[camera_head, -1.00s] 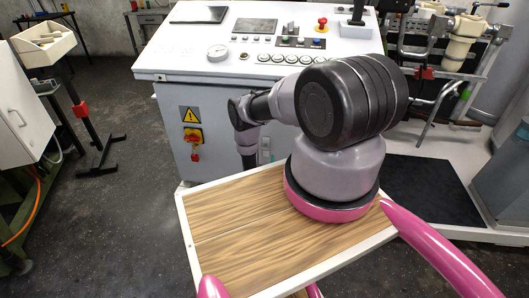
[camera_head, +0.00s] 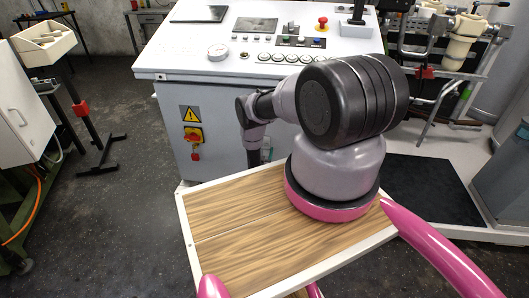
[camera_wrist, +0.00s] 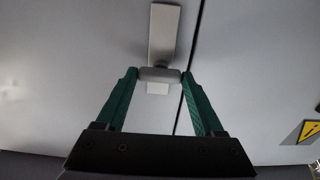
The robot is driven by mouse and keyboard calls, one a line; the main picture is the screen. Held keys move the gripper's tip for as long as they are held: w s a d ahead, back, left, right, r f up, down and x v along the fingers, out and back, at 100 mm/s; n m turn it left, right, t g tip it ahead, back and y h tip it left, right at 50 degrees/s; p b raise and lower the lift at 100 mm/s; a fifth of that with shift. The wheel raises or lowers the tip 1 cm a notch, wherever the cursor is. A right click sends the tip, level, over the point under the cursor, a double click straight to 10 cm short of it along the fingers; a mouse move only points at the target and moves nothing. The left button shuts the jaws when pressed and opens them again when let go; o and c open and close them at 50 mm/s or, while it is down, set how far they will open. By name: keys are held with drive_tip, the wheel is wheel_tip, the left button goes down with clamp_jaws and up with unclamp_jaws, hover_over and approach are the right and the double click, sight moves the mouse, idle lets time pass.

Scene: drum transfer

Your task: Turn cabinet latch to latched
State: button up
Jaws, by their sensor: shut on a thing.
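The grey cabinet (camera_head: 215,130) stands ahead in the head view, with a sloped control panel on top. In the wrist view its door face (camera_wrist: 80,60) fills the frame, with a dark vertical seam just right of the latch. The latch (camera_wrist: 164,35) is a pale upright plate with a short grey crossbar. My gripper (camera_wrist: 160,75) has its green fingers shut on the ends of that crossbar. A small pale piece shows below the bar. In the head view my arm hides the latch and most of my gripper.
A yellow warning sign (camera_head: 190,114) and a red-yellow switch (camera_head: 193,135) sit on the cabinet front, left of my arm. A dark mat (camera_head: 430,190) lies at right. A white bin (camera_head: 42,42) stands at left. The dark floor at left is mostly clear.

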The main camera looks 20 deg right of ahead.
drive_tip(key=shift+n, duration=8.9)
drive_tip(key=o, duration=1.4)
drive_tip(key=v, duration=1.1)
drive_tip(key=shift+w, duration=0.1)
